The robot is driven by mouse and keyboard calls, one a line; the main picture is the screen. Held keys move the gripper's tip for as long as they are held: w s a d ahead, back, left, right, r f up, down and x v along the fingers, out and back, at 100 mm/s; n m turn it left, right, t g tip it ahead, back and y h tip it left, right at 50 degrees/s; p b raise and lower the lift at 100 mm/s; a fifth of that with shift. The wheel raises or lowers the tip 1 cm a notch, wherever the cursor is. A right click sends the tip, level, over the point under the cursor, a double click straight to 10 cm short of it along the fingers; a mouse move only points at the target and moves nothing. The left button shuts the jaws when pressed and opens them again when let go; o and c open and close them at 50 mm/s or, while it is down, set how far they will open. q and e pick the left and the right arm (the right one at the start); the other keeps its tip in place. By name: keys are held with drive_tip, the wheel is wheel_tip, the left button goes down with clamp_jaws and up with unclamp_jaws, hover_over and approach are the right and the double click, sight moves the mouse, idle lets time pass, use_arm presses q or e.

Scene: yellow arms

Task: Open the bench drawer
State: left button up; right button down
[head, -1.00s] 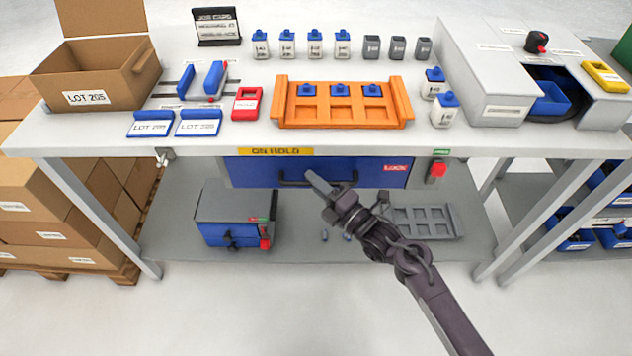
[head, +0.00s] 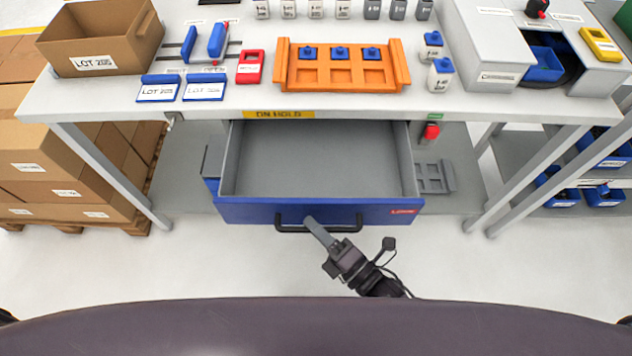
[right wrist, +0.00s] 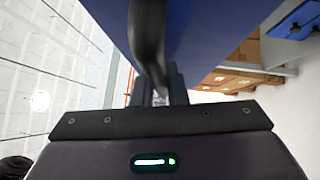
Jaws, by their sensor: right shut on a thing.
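The bench drawer (head: 300,211) has a blue front and a grey inside. It is pulled well out from under the bench top, and the part of its inside that shows is empty. My right gripper (head: 318,228) is at the dark bar handle (head: 290,229) on the drawer front. In the right wrist view the handle (right wrist: 148,40) runs into my right gripper (right wrist: 160,98), which is shut on it. The blue drawer front (right wrist: 205,35) fills the upper part of that view. My left gripper is not in view.
The grey bench top (head: 115,108) carries an orange rack (head: 340,78), a cardboard box (head: 100,45) and small bottles. A red button (head: 431,131) sits right of the drawer. Stacked cartons (head: 60,180) stand at left. The floor (head: 520,270) at right front is clear.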

drive_tip(key=s+p, duration=0.1)
drive_tip(key=s, duration=0.6)
drive_tip(key=shift+s, duration=0.2)
drive_tip(key=c, duration=1.7)
unclamp_jaws()
drive_tip(key=shift+d, duration=0.1)
drive_tip(key=b+v, duration=0.1)
drive_tip(key=v, duration=0.6)
drive_tip(key=shift+s+d+f, duration=0.1)
drive_tip(key=shift+s+d, duration=0.1)
drive_tip(key=shift+s, duration=0.1)
